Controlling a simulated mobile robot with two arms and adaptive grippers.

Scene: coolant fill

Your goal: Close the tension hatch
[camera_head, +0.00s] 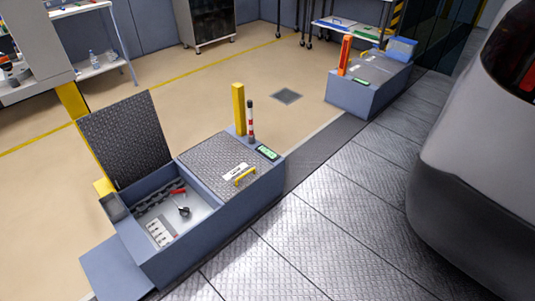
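An open hatch lid (126,138) of dark diamond plate stands nearly upright at the left end of a blue-grey floor cabinet (222,228). I take it for the tension hatch; no label on it is readable. Below it, the open compartment (200,212) shows a red-handled part (178,191), a black knob-like part (184,211) and a pale panel (160,232). Beside the compartment, a second diamond-plate lid (210,160) lies shut, with a yellow handle (245,176) and a white label. Neither of my grippers is in view.
A yellow post (239,108), a red-white-black post (250,120) and a green display (267,152) stand at the cabinet's far end. A similar cabinet (366,97) is farther back. A silver vehicle (480,170) fills the right. Plated floor between is clear.

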